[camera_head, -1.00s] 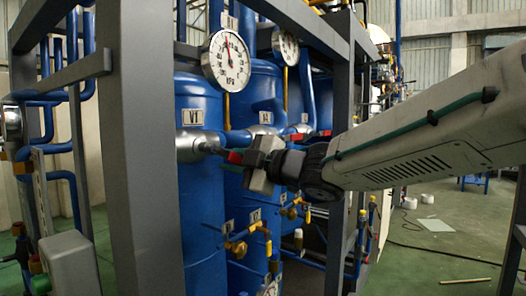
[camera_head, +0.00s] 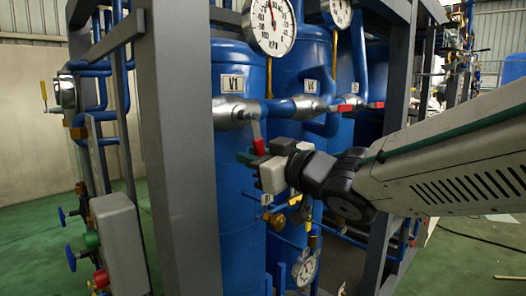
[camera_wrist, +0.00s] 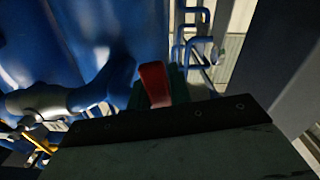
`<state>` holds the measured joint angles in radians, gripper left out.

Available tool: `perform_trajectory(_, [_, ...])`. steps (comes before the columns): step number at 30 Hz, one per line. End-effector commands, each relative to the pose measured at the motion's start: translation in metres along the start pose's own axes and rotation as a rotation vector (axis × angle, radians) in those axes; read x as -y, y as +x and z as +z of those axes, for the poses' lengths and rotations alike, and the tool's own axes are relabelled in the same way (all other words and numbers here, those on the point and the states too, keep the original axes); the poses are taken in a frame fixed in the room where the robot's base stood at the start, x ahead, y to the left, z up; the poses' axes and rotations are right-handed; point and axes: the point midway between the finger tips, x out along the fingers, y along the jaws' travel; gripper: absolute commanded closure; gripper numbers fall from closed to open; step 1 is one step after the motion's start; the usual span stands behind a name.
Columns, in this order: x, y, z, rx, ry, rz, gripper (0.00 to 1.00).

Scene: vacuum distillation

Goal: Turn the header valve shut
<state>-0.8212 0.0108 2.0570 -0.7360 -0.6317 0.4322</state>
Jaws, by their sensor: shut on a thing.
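The header valve (camera_head: 233,113) sits on the blue pipe by the V1 label, in front of a blue tank. Its lever points down, with a grey stem and a red handle (camera_head: 259,147). My gripper (camera_head: 256,153) comes in from the right and is shut on the red handle. In the wrist view the red handle (camera_wrist: 155,84) stands up from the gripper body, with a green finger (camera_wrist: 176,82) beside it. The other finger is mostly hidden there.
A second valve (camera_head: 307,107) with a red handle lies along the same header to the right. Pressure gauges (camera_head: 270,26) hang above. A grey frame post (camera_head: 183,150) stands left of the tank. A grey box (camera_head: 121,245) is at lower left.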

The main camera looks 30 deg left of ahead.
Motion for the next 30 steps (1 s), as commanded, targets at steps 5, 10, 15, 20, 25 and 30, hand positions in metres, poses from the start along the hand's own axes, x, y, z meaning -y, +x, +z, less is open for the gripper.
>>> perform_trajectory(5, [0.009, 0.0, 0.0, 0.001, 0.107, 0.001, 1.0])
perform_trajectory(10, [0.013, 0.0, -0.001, 0.002, 0.172, 0.001, 1.0])
perform_trajectory(15, [0.016, 0.0, -0.001, 0.001, 0.206, 0.001, 1.0])
perform_trajectory(20, [0.017, 0.0, -0.002, 0.001, 0.217, 0.001, 1.0])
perform_trajectory(25, [0.017, 0.0, -0.002, 0.0, 0.218, 0.001, 1.0])
perform_trajectory(30, [0.017, 0.0, -0.002, 0.0, 0.218, 0.0, 0.72])
